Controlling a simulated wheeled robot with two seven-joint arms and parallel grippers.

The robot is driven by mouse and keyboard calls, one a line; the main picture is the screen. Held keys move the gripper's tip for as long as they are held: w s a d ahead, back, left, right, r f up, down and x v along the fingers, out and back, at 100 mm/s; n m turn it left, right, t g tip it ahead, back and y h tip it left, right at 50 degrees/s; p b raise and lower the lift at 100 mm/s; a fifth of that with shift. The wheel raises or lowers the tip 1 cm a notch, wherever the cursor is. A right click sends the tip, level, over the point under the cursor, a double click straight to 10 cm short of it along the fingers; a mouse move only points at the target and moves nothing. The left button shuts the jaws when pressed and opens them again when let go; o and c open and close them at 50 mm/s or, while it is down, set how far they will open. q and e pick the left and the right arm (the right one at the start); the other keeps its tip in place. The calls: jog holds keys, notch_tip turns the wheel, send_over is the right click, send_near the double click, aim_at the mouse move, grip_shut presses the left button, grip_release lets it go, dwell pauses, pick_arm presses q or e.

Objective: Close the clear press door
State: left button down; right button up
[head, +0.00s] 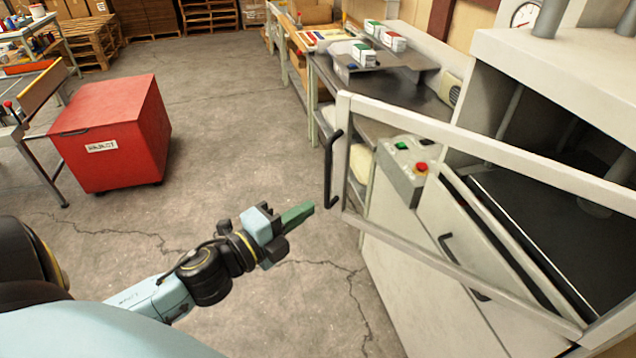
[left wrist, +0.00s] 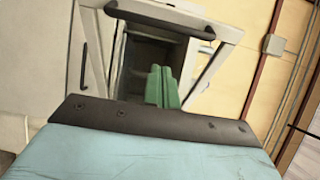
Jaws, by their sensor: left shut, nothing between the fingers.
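The clear press door (head: 470,138) is a white frame with a see-through pane, swung open at the right in the head view. Its black handle (head: 331,168) is on its left edge. My left gripper (head: 298,213), with green fingers, is shut and empty, just left of and below the handle, apart from it. The left wrist view shows the shut fingers (left wrist: 162,86) pointing toward the press, with a black bar handle (left wrist: 160,18) above them. The press (head: 590,150) stands behind the door, its dark interior partly visible. My right gripper is not in view.
A control box (head: 403,168) with green and red buttons sits behind the door pane. A workbench (head: 385,85) with small boxes stands beyond. A red bin (head: 115,130) is at the left. The cracked floor between is clear.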

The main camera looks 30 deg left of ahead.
pick_arm(q)
jog(key=w+a+p, duration=0.1)
jog(key=w, duration=0.6)
jog(key=shift+w+a, duration=0.1)
